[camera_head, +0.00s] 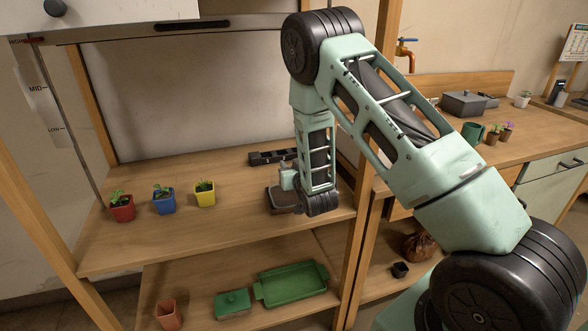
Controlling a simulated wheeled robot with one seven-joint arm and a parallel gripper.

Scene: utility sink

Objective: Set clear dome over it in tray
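A brown, shallow tray-like thing (284,208) sits on the upper shelf, partly hidden behind my wrist. A green tray (291,284) with raised sides lies on the lower shelf and looks empty. I cannot make out a clear dome in this view. My arm reaches down over the upper shelf, with its wrist beside the brown thing. A pale green part and a dark bar (272,157) show just beyond the wrist; I cannot tell if they belong to my gripper. My fingertips cannot be made out.
Red (122,210), blue (163,204) and yellow (205,196) pots with seedlings stand left on the upper shelf. A wooden post (360,215) rises right of my wrist. A green lidded box (233,303) and terracotta pot (168,314) stand below. The upper shelf's middle is clear.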

